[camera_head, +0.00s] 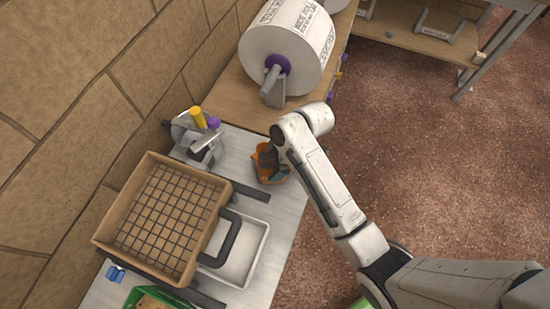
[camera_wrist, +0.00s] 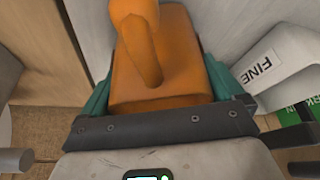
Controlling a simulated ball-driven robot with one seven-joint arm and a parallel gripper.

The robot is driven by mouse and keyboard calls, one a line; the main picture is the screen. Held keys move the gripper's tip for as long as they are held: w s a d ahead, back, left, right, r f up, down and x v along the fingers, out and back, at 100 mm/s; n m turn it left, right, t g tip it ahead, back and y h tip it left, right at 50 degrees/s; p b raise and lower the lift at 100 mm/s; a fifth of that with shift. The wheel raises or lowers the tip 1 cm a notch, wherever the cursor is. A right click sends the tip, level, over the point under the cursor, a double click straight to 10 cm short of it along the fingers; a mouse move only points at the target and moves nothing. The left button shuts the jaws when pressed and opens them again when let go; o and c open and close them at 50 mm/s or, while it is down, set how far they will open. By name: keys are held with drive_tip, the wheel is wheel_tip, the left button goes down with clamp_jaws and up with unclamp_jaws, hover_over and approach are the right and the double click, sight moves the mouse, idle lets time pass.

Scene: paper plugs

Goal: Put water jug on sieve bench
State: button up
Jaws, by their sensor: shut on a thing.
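The orange water jug (camera_head: 264,153) shows small in the head view, at the bench's upper right, partly hidden by my gripper. In the wrist view the jug (camera_wrist: 175,60) fills the middle, with its handle pointing up the picture. My gripper (camera_wrist: 160,95) is shut on the jug, with a teal finger on each side. It also shows in the head view (camera_head: 274,174). The pale grey sieve bench (camera_head: 285,212) lies under the sieve. The jug appears over or on the bench's upper right part; I cannot tell whether it touches.
A wooden sieve (camera_head: 205,222) with a mesh sits on dark rails, above a white tray (camera_head: 262,250). A grey device (camera_head: 205,150) with yellow and purple knobs stands behind. A large paper roll (camera_head: 290,45) stands on the wooden bench beyond. A green bin (camera_head: 135,297) is at the bottom.

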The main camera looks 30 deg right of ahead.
drive_tip(key=o, duration=0.8)
drive_tip(key=p+v, duration=0.1)
drive_tip(key=v, duration=1.1)
drive_tip(key=s+d+f+m+h, duration=0.1)
drive_tip(key=s+m, duration=0.3)
drive_tip(key=s, duration=0.2)
drive_tip(key=s+d+f+m+h, duration=0.1)
drive_tip(key=s+f+m, duration=0.1)
drive_tip(key=s+m, duration=0.2)
drive_tip(key=s+d+f+m+g+h, duration=0.1)
drive_tip(key=s+m, duration=0.3)
drive_tip(key=s, duration=0.5)
drive_tip(key=shift+s+d+f+h, duration=0.25)
drive_tip(key=shift+s+f+h, duration=0.15)
drive_tip(key=shift+f+h, duration=0.15)
